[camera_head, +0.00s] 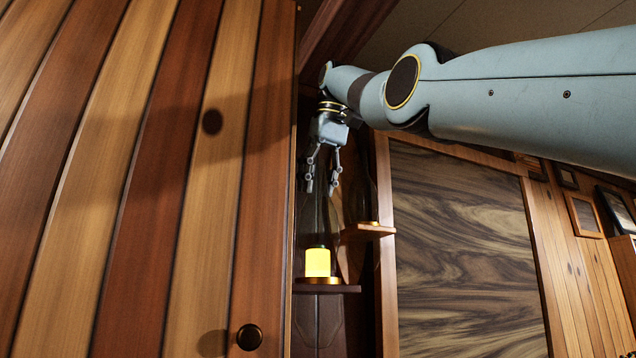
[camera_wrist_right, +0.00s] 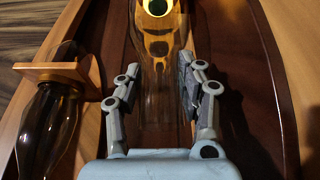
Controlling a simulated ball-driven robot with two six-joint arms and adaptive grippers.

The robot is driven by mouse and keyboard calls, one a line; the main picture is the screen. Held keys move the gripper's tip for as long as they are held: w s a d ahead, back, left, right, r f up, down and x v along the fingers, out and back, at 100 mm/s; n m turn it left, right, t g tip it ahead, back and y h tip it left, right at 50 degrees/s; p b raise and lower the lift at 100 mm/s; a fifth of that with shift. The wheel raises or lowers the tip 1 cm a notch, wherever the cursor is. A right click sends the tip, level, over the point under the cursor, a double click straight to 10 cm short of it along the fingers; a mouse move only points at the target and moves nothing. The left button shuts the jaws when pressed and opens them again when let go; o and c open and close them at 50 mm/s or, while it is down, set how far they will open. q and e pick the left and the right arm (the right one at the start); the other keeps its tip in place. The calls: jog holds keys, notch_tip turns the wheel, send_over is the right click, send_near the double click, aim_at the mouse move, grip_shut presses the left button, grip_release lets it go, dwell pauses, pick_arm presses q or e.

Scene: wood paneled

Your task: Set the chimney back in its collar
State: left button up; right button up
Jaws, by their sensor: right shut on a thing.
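My right gripper (camera_head: 321,188) points down in the alcove and is shut on a clear glass chimney (camera_head: 318,225). In the wrist view the right gripper (camera_wrist_right: 158,88) has one finger on each side of the chimney (camera_wrist_right: 158,105). Below, a glowing yellow light (camera_head: 318,262) stands in a brass collar (camera_head: 319,281) on a small shelf (camera_head: 330,289). The chimney is above and in line with the light. The glass is so faint that I cannot tell whether its lower end touches the collar. My left gripper is not in view.
A second glass chimney (camera_wrist_right: 42,125) stands on a higher wooden shelf (camera_head: 370,231), close to the right of the held one in the head view. A striped wooden door with a dark knob (camera_head: 249,337) closes in on the left. Room around the gripper is narrow.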

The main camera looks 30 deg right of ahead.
jog(key=shift+f+b, duration=1.1)
dwell(0.4)
jog(key=o, duration=1.3)
